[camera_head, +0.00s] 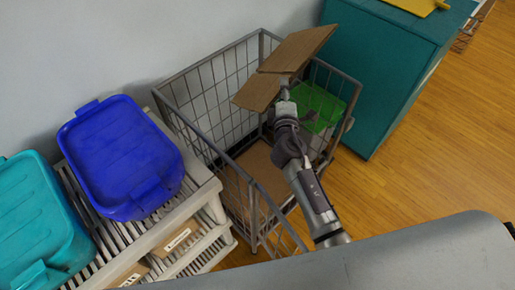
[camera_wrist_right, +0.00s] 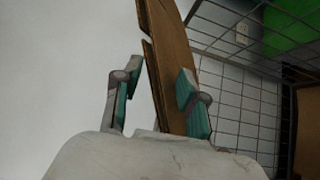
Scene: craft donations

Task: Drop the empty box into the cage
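The brown cardboard box (camera_head: 300,48) is over the back right of the wire cage (camera_head: 190,127), with a flat flap (camera_head: 258,91) sticking out toward the left. My right gripper (camera_head: 285,88) is at the box's lower edge, above the cage. In the right wrist view the box's cardboard (camera_wrist_right: 172,65) passes between the fingers of my right gripper (camera_wrist_right: 160,85). The fingers stand apart, with a visible gap between the left finger and the cardboard. The cardboard lies close to the right finger; contact cannot be told. My left gripper is not in view.
Flat brown cardboard (camera_head: 258,168) and a green item (camera_head: 318,108) are inside the cage. A teal cabinet (camera_head: 385,75) stands right of it. A slatted rack (camera_head: 158,238) with a blue bin (camera_head: 122,155) and teal bin (camera_head: 35,220) stands left. Wooden floor is clear at right.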

